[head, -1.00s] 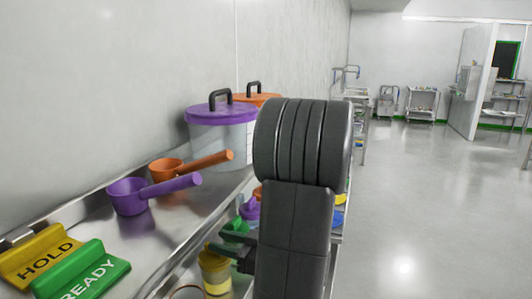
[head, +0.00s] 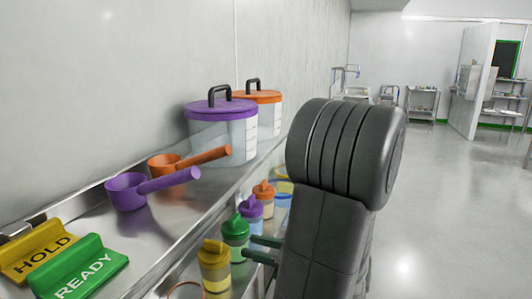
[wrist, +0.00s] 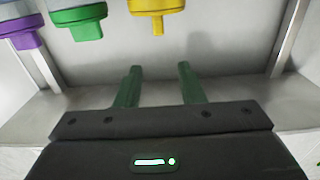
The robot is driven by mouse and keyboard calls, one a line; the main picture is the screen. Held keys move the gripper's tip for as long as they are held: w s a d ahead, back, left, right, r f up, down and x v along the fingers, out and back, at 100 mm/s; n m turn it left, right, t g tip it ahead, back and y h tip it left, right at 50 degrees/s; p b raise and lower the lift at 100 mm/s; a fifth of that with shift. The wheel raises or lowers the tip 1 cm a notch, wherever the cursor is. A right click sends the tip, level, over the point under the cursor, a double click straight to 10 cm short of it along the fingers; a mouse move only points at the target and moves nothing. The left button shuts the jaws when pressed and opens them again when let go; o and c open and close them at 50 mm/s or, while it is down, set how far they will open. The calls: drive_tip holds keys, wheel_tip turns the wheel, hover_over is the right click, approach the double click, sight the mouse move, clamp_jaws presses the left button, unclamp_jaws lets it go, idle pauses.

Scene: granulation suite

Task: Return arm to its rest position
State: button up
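My gripper (head: 249,246) is low in the head view, beside my dark arm, with its two fingers pointing left toward the lower shelf. In the wrist view my gripper (wrist: 158,70) has its fingers well apart with nothing between them. It is open and empty. The fingers are apart from the yellow-lidded bottle (head: 214,262) and the green-lidded bottle (head: 235,232). The wrist view also shows the yellow lid (wrist: 157,8) and the green lid (wrist: 80,18) beyond the fingertips. My arm hides part of the shelf.
The steel counter (head: 140,235) holds a purple scoop (head: 127,192), an orange scoop (head: 165,165), a purple-lidded tub (head: 222,135), an orange-lidded tub (head: 268,115), a HOLD sign (head: 38,250) and a READY sign (head: 80,270). Open floor (head: 450,200) lies to the right.

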sight(216, 242)
drive_tip(key=p+x, duration=0.1)
drive_tip(key=x, duration=0.9)
drive_tip(key=shift+w+a, duration=0.15)
drive_tip(key=shift+a, duration=0.25)
drive_tip(key=shift+w+a+f+b, duration=0.1)
drive_tip(key=shift+a+f+b, duration=0.05)
drive_tip(key=shift+f+b, duration=0.3)
drive_tip(key=shift+a+f+b, duration=0.15)
drive_tip(key=shift+f+b, duration=0.2)
drive_tip(key=shift+f, duration=0.25)
wheel_tip(216, 242, up, 3)
drive_tip(key=shift+f+p, duration=0.2)
drive_tip(key=shift+p, duration=0.95)
drive_tip(key=shift+d+r+b, duration=0.2)
drive_tip(key=shift+d+b, duration=0.05)
drive_tip(key=shift+b, duration=0.1)
drive_tip(key=r, duration=0.6)
drive_tip(key=shift+d+r, duration=0.1)
drive_tip(key=shift+d, duration=0.15)
drive_tip(key=shift+v, duration=2.8)
drive_tip(key=shift+s+a, duration=0.1)
drive_tip(key=shift+s, duration=0.1)
